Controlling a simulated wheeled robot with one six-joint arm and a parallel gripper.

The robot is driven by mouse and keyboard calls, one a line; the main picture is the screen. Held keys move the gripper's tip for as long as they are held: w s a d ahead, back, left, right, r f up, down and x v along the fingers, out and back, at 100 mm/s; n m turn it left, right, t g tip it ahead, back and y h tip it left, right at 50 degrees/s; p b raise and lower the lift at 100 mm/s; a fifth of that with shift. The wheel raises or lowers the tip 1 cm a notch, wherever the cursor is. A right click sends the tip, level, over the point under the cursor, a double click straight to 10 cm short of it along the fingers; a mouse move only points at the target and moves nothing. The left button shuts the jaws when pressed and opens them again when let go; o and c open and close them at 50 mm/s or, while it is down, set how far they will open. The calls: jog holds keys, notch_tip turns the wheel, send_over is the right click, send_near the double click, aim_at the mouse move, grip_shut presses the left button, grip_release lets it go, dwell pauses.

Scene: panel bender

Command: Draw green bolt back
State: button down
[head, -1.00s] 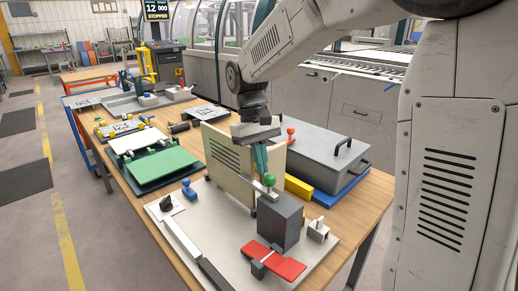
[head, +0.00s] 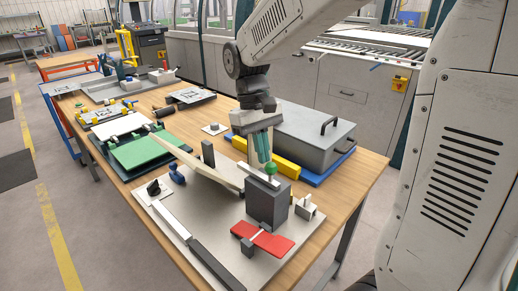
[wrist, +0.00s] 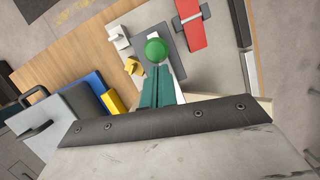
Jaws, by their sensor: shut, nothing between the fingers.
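The green ball knob (head: 271,168) of the bolt sits at the top of a dark grey block (head: 267,205), beside a light metal bar (head: 262,181). My gripper (head: 265,158) points down with its teal fingers together and empty, just behind the knob. In the wrist view the knob (wrist: 156,50) shows just beyond the fingertips (wrist: 156,70); I cannot tell whether they touch it. A cream panel (head: 196,160) lies tilted low on the left of the block, its right end partly behind the bar.
A red handle (head: 270,242) lies in front of the block on the pale base plate (head: 215,225). A small light bracket (head: 308,207) stands to the right. A yellow bar (head: 286,170) and a grey lidded box (head: 310,135) stand behind. A dark upright post (head: 208,153) rises beside the panel.

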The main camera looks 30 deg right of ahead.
jog(key=shift+s, duration=0.15)
jog(key=v, duration=1)
dwell(0.4)
